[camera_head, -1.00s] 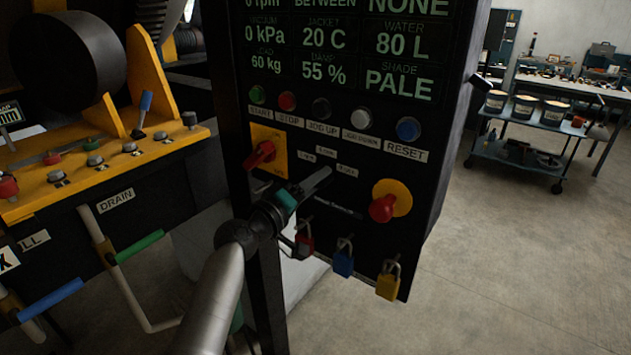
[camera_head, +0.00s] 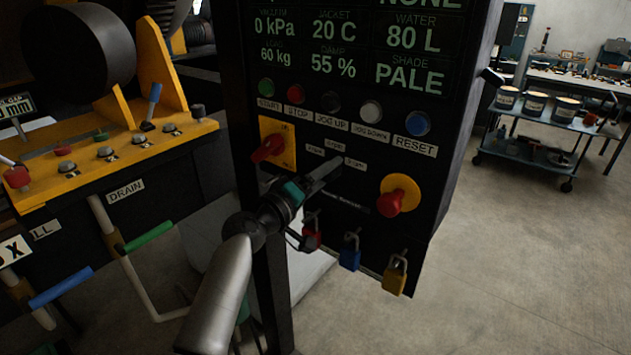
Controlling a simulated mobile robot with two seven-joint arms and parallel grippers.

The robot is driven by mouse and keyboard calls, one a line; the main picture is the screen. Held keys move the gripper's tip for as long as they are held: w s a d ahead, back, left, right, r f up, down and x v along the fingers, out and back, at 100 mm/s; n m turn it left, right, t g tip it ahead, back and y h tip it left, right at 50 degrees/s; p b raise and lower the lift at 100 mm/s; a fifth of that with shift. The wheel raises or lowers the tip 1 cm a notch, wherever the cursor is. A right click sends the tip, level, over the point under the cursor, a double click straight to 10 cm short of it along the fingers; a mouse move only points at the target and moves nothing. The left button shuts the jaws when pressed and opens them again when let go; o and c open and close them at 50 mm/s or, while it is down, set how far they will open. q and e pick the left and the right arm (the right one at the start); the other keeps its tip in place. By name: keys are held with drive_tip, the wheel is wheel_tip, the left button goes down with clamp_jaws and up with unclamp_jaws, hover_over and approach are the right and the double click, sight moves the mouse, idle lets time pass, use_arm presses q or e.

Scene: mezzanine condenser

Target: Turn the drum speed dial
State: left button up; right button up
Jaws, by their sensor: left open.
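The black control panel (camera_head: 455,150) fills the middle of the head view. My left gripper (camera_head: 328,172) is in front of its lower part, fingers pointing up and to the right, below the small scale labels (camera_head: 334,147). It is open, and I see nothing between its fingers. The drum speed dial itself cannot be made out; the gripper covers the area below those labels. A small text label (camera_head: 345,203), too blurred to read, sits just below the fingers. Whether the fingers touch the panel cannot be told. My right gripper is out of view.
Close by are a red switch on a yellow plate (camera_head: 268,149), a red emergency knob (camera_head: 390,203), several push buttons, and red, blue (camera_head: 350,256) and yellow padlocks (camera_head: 396,276). A yellow machine bench (camera_head: 140,160) stands left. Open floor lies right, before a cart (camera_head: 540,118).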

use_arm(q)
drive_tip(key=v, duration=1.5)
drive_tip(key=shift+b, duration=0.4)
drive_tip(key=shift+s+a, duration=0.1)
drive_tip(key=s+a+f+g+y+b, duration=0.1)
drive_tip(key=a+f+g+y+b, duration=0.15)
drive_tip(key=f, duration=1.35)
drive_tip(key=s+a+f+g+y+b, duration=0.15)
drive_tip(key=f+y, duration=0.25)
drive_tip(key=f, duration=1.2)
drive_tip(key=s+a+f+m+g+y+b, duration=0.1)
drive_tip(key=s+a+f+g+b, duration=0.1)
drive_tip(key=s+f, duration=0.7)
drive_tip(key=s+a+f+m+g+y+b, duration=0.15)
drive_tip(key=s+f, duration=0.25)
drive_tip(key=f, duration=0.8)
drive_tip(key=s+f+m+g+b, duration=0.1)
drive_tip(key=s+f, duration=0.4)
drive_tip(key=s, duration=0.5)
drive_tip(key=s+a+f+m+g+y+b, duration=0.1)
drive_tip(key=s+f+m+g+b, duration=0.1)
drive_tip(key=s+f, duration=0.4)
drive_tip(key=s+a+f+m+g+b, duration=0.1)
drive_tip(key=s+f, duration=0.5)
drive_tip(key=s, duration=0.8)
drive_tip(key=shift+a+f+m+g+y+b, duration=0.3)
drive_tip(key=shift+m+g+b, duration=0.15)
drive_tip(key=shift+g+b, duration=0.5)
